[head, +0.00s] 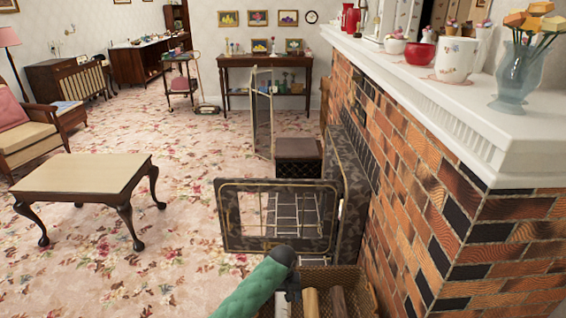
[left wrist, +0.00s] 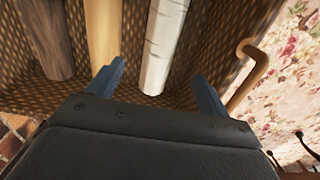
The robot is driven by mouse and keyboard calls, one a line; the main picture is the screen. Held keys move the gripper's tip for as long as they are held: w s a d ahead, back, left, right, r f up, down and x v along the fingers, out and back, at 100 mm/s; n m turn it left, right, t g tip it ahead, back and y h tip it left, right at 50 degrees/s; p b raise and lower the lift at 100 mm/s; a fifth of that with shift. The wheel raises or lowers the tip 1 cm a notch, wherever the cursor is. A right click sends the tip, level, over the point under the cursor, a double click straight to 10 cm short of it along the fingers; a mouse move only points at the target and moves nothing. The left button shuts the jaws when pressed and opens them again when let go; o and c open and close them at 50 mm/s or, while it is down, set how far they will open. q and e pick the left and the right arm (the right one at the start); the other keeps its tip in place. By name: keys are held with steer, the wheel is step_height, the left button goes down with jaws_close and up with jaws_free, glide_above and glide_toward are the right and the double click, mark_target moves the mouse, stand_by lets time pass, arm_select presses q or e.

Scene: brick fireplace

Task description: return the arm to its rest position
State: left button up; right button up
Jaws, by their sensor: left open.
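My left arm, in a green sleeve, comes in from the bottom of the head view. Beyond the fingers stand a white birch log (left wrist: 163,45), a pale log (left wrist: 103,30) and a dark brown log (left wrist: 47,40) in the basket. My right gripper is not in view.
The brick fireplace (head: 420,190) rises close on the right, with a mantel (head: 500,120) carrying a vase and cups. A framed fire screen (head: 232,243) stands just beyond the basket. A low table (head: 85,172) is at left. Flowered carpet (head: 100,270) is open at lower left.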

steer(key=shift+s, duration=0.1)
